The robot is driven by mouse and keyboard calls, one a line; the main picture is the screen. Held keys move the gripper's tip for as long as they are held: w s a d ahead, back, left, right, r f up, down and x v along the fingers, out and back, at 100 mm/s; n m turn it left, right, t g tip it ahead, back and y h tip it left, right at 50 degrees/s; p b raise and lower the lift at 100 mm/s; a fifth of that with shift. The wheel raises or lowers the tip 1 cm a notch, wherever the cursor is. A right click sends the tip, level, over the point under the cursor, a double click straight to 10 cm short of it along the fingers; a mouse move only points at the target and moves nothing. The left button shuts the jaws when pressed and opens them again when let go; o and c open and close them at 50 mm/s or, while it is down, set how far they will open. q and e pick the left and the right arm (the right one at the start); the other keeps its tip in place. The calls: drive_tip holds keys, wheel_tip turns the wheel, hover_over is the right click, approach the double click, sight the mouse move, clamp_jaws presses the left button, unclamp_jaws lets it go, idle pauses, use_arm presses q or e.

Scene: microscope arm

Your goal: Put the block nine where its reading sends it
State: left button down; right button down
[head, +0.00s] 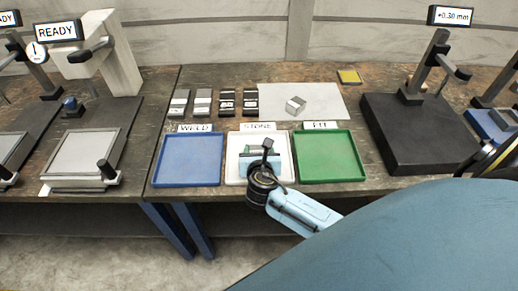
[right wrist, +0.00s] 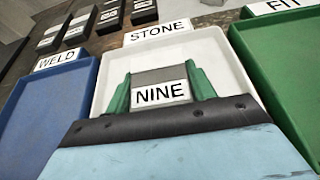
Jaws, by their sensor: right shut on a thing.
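Block nine (right wrist: 160,76) is a grey block with a white NINE label in the right wrist view. My right gripper (right wrist: 160,92) is shut on it, with a green finger on each side. The block is over the white STONE tray (right wrist: 208,62); I cannot tell whether it touches the tray floor. In the head view the right gripper (head: 262,160) is over that tray and mostly hides the block. The blue WELD tray (head: 188,160) is to the left and the green FIT tray (head: 330,157) to the right. A gauge display (head: 453,16) reads +0.30 mm. My left gripper is not in view.
Several dark and light blocks (head: 214,102) stand behind the trays. A metal block (head: 295,104) lies on a pale sheet (head: 325,103). A black-based gauge stand (head: 420,130) is at right. A READY display (head: 57,31) and stand are at left.

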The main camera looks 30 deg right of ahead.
drive_tip(key=shift+w, duration=0.1)
drive_tip(key=c, duration=0.5)
unclamp_jaws()
drive_tip(key=shift+f, duration=0.1)
drive_tip(key=shift+s+a+r, duration=0.15)
drive_tip(key=shift+s+r, duration=0.1)
drive_tip(key=shift+s, duration=0.15)
drive_tip(key=p+v, duration=0.2)
drive_tip(key=v, duration=0.9)
drive_tip(key=shift+s+a, duration=0.1)
drive_tip(key=shift+s, duration=0.1)
